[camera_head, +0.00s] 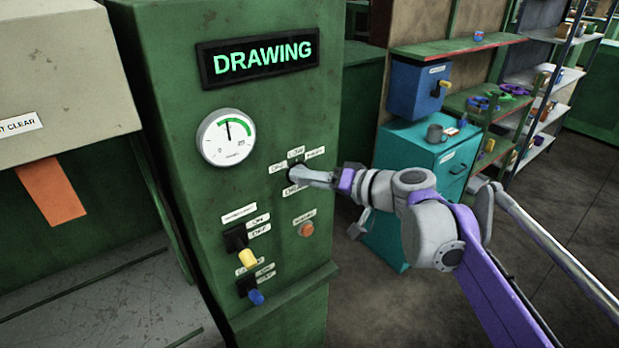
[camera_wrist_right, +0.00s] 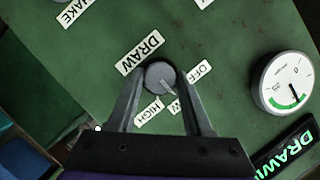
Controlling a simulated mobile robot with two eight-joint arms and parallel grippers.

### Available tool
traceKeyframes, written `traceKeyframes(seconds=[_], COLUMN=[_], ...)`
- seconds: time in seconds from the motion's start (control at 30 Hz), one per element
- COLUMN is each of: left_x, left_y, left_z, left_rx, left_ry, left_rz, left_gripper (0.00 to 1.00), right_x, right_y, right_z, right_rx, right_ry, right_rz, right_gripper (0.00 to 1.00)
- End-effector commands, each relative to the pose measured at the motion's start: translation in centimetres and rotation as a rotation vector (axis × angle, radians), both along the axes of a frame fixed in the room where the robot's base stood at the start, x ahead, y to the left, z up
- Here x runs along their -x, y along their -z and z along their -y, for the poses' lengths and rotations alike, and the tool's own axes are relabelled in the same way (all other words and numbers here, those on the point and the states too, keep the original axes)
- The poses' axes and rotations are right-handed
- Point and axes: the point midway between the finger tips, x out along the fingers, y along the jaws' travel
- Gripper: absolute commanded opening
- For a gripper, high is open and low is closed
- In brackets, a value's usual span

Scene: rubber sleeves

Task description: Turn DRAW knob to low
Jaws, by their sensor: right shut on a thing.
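The DRAW knob (camera_wrist_right: 158,76) is a round grey knob on the green machine panel. In the right wrist view its pale pointer line aims down-right, toward a label partly hidden by a finger, between the OFF label (camera_wrist_right: 199,76) and the HIGH label (camera_wrist_right: 148,109). In the head view the LOW label (camera_head: 296,153) is above the knob, between OFF and HIGH. My right gripper (camera_head: 294,174), also in the wrist view (camera_wrist_right: 160,80), is shut on the knob, one finger on each side, and hides most of it in the head view. My left gripper is not in view.
The green machine (camera_head: 180,110) has a lit DRAWING sign (camera_head: 257,58) and a gauge (camera_head: 226,138) with its needle near upright. Below the knob are a yellow-handled switch (camera_head: 247,258), a blue-handled switch (camera_head: 256,297) and an orange button (camera_head: 307,230). A teal cabinet (camera_head: 410,155) stands right.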

Motion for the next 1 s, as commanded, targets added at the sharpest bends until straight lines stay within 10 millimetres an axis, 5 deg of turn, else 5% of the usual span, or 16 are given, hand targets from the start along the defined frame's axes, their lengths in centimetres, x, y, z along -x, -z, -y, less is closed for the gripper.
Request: traceKeyframes(seconds=[0.07, 0.1, 0.27, 0.63, 1.0], left_x=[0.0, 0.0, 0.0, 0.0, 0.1], left_y=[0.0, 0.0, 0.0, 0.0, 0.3], left_z=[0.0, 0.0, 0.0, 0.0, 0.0], left_rx=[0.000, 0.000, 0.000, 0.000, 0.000], left_ry=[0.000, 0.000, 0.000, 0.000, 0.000], left_rz=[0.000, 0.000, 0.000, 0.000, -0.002], left_gripper=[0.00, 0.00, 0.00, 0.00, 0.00], right_x=[0.0, 0.0, 0.0, 0.3, 4.3], right_y=[0.0, 0.0, 0.0, -0.1, -1.9], right_z=[0.0, 0.0, 0.0, 0.5, 5.7], right_rx=[0.001, 0.001, 0.001, 0.002, 0.002], right_ry=[-0.001, -0.001, -0.001, 0.002, 0.005], right_rz=[0.000, 0.000, 0.000, 0.001, 0.000], right_gripper=[0.00, 0.52, 0.80, 0.80, 0.80])
